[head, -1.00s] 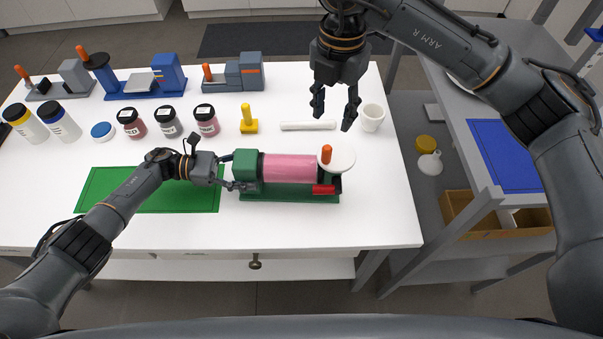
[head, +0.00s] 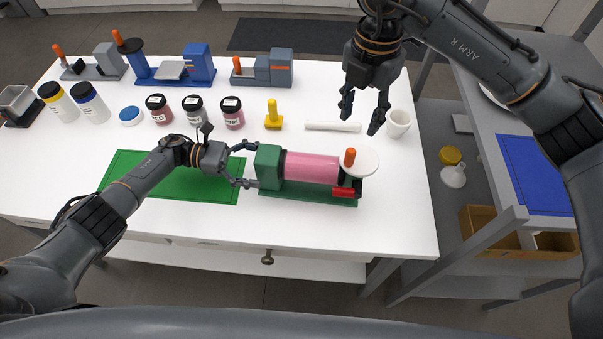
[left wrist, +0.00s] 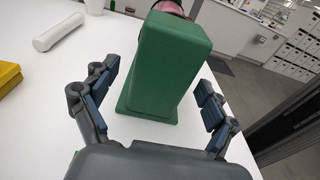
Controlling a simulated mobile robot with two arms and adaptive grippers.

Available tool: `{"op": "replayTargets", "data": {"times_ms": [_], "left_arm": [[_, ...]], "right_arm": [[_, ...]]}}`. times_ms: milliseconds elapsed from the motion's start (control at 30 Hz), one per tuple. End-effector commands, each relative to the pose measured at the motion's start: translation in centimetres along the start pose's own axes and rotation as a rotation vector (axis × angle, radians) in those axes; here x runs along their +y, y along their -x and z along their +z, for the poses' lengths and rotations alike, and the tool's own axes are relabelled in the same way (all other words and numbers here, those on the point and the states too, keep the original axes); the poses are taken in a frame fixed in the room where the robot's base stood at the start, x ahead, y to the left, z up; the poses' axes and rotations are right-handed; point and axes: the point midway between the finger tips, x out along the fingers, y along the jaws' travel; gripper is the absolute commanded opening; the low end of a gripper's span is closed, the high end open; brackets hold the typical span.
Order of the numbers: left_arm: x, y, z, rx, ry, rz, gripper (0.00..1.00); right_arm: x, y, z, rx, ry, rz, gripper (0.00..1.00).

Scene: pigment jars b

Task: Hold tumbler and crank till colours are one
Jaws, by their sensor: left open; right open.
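The tumbler has a pink drum (head: 312,168) lying level on a green base, with a green end block (head: 268,166) at its left. At its right end are a white crank disc (head: 361,161) with an orange knob (head: 349,157) and a red part (head: 344,192). The drum shows one even pink. My left gripper (head: 240,168) is open just left of the end block. In the left wrist view the green block (left wrist: 170,62) stands between its spread fingers, with gaps on both sides. My right gripper (head: 361,114) is open and empty, above the table behind the drum.
A white rod (head: 332,126) and white mug (head: 398,124) lie behind the tumbler. A yellow stand (head: 273,116), several jars (head: 232,113) and small machines (head: 182,66) line the back. A green mat (head: 130,174) lies left. A grey side table (head: 500,124) stands right.

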Motion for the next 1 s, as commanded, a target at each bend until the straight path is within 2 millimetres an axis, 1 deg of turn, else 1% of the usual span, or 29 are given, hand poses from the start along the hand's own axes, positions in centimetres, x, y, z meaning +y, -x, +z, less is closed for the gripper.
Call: {"op": "replayTargets", "data": {"times_ms": [33, 100, 200, 300, 500, 600, 1000], "left_arm": [[0.1, 1.3, 0.0, 0.003, 0.002, 0.005, 0.86], [0.1, 3.0, -0.1, 0.003, 0.002, 0.005, 0.86], [0.1, 5.2, -0.1, 0.003, 0.002, 0.004, 0.86], [0.1, 6.9, -0.1, 0.003, 0.003, 0.003, 0.86], [0.1, 8.4, -0.1, 0.003, 0.002, 0.001, 0.86], [0.0, 8.8, -0.1, 0.002, 0.002, 0.001, 0.86], [0.0, 9.2, -0.1, 0.002, 0.002, 0.000, 0.86]], "right_arm": [[0.0, 0.0, 0.0, 0.000, 0.000, 0.000, 0.43], [0.0, 0.0, 0.0, 0.000, 0.000, 0.000, 0.43], [0.0, 0.0, 0.0, 0.000, 0.000, 0.000, 0.43], [0.0, 0.0, 0.0, 0.000, 0.000, 0.000, 0.43], [0.0, 0.0, 0.0, 0.000, 0.000, 0.000, 0.43], [0.0, 0.0, 0.0, 0.000, 0.000, 0.000, 0.43], [0.0, 0.0, 0.0, 0.000, 0.000, 0.000, 0.43]]}}
